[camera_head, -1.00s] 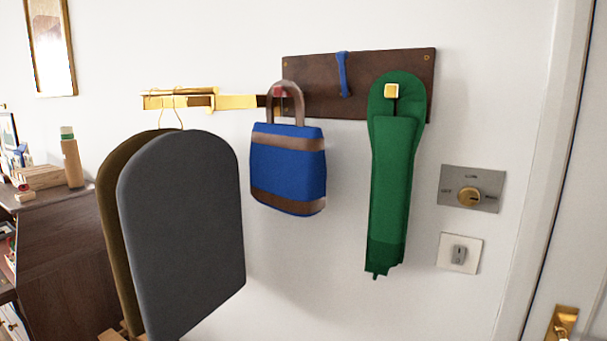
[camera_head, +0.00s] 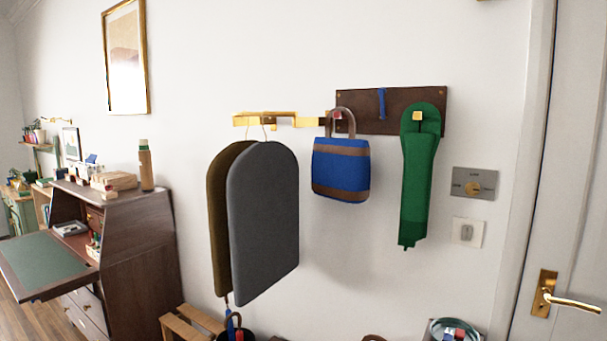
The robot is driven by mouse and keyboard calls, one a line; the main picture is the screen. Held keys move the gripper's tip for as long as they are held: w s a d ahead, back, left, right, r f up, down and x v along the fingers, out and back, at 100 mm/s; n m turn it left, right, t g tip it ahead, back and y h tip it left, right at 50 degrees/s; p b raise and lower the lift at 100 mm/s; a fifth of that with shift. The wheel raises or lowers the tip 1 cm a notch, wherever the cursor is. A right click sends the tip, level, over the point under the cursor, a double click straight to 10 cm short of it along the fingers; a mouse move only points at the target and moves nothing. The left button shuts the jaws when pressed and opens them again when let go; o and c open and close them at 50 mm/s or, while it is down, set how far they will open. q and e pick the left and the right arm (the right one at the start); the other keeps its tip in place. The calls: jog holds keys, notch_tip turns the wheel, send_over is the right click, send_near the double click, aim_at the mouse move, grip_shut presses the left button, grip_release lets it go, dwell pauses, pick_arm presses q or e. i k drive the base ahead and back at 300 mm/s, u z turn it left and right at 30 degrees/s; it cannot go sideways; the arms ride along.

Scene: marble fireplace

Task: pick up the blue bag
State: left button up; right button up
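The blue bag (camera_head: 341,168) has brown bands and a brown loop handle. It hangs by the handle from a reddish peg on the dark wooden wall board (camera_head: 385,127), at the board's left end. A green hanging item (camera_head: 417,180) hangs on a gold peg to its right, apart from it. Two board-shaped hanging items, one grey (camera_head: 264,222) and one olive-brown (camera_head: 219,222), hang from a gold rail to its left. Neither of my grippers is in view.
A dark wooden desk (camera_head: 137,255) with an open green-topped leaf stands at the left. A wooden stool (camera_head: 190,323) and a round container (camera_head: 452,330) sit low along the wall. A door with a gold handle (camera_head: 560,300) is at the right. The wall directly under the bag is bare.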

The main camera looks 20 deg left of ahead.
aim_at(340, 171)
jog(key=u, duration=0.7)
jog(key=i, duration=1.1)
jog(key=z, duration=0.9)
